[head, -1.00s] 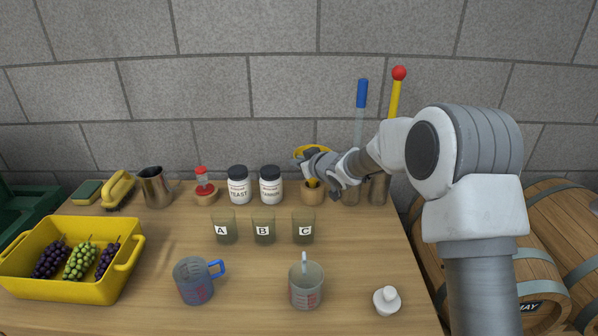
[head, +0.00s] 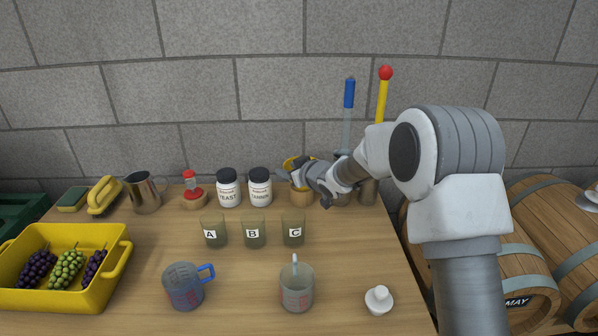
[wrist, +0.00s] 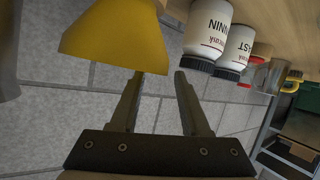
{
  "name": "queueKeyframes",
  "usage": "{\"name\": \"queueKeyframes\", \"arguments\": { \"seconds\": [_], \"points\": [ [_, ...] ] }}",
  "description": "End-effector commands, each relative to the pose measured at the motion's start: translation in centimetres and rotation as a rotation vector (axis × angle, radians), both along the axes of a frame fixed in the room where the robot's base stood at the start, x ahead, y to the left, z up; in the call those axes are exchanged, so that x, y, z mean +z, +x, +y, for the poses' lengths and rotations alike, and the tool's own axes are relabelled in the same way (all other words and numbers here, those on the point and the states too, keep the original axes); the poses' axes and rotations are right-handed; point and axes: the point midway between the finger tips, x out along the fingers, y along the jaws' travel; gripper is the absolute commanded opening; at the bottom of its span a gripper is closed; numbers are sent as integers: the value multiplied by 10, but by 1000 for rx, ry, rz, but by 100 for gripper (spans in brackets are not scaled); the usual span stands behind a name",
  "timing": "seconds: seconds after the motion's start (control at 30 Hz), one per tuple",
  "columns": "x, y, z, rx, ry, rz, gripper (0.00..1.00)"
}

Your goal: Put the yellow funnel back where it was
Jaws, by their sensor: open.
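The yellow funnel (head: 294,161) sits with its wide mouth up at a small wooden holder (head: 301,199) at the back of the table, partly hidden by my gripper. My gripper (head: 290,172) is at the funnel, in front of its cone. In the wrist view the funnel (wrist: 115,36) shows large beside the tip of one finger. The fingers of my gripper (wrist: 158,76) are spread, with nothing between them. The funnel's stem is hidden, so how deep it sits in the holder cannot be seen.
Yeast (head: 228,188) and tannin (head: 260,188) jars stand just left of the holder. Tall cylinders with a blue-handled (head: 349,94) and a red-topped tool (head: 385,75) stand right, behind my arm. Cups A (head: 214,232), B (head: 253,233) and C (head: 293,232) stand in front.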

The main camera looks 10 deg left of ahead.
Motion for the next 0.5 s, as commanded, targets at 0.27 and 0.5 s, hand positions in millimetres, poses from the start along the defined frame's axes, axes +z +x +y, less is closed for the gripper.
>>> {"name": "queueKeyframes", "arguments": {
  "seconds": [0.27,0.5],
  "points": [
    [21,-34,-31,-1,1,0,46],
    [37,-62,-57,-2,0,-1,46]
  ]
}}
